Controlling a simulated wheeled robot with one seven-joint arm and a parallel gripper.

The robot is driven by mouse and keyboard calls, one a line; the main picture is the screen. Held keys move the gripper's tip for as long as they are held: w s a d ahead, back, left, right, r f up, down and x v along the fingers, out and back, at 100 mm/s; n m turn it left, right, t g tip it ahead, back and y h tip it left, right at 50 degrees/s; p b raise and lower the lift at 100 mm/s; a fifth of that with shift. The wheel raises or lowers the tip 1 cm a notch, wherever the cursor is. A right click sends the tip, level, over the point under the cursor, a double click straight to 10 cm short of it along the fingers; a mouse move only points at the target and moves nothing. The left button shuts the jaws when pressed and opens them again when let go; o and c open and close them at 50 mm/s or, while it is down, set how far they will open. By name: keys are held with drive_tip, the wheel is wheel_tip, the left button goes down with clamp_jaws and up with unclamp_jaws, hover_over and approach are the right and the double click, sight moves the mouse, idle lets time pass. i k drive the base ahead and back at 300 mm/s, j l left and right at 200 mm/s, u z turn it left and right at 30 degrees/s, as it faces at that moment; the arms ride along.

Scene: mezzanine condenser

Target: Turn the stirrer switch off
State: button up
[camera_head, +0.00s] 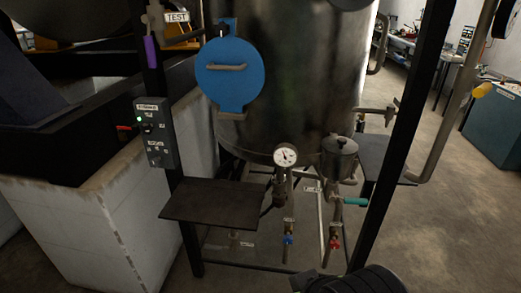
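A dark grey switch box (155,132) is mounted on the black frame post at the left. A lit green lamp (139,119) and a small dark knob (148,128) show on its upper half. More small controls and white lettering are on its lower half. The lettering is too small to read, so I cannot tell for sure which control is the stirrer switch or how it is set. A dark part of my arm, perhaps with my gripper (304,280), shows at the bottom edge, low and well to the right of the box. Its fingers cannot be made out.
A large steel vessel (295,80) with a blue round cover (230,74) stands in the black frame. A dark shelf plate (213,204) juts out below and right of the box. A gauge (285,155) and valves hang under the vessel. A white block wall (85,225) is at left.

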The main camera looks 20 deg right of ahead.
sight(145, 129)
drive_tip(key=i+j+u, duration=0.15)
drive_tip(key=i+u, duration=0.15)
drive_tip(key=u, duration=0.15)
drive_tip(key=i+u, duration=0.35)
drive_tip(key=u, duration=0.15)
drive_tip(key=i+l+u, duration=0.1)
drive_tip(key=i+u, duration=0.2)
drive_tip(key=u, duration=0.15)
drive_tip(key=i+l+u, duration=0.2)
drive_tip(key=u, duration=0.25)
drive_tip(key=i+l+u, duration=0.35)
drive_tip(key=u, duration=0.15)
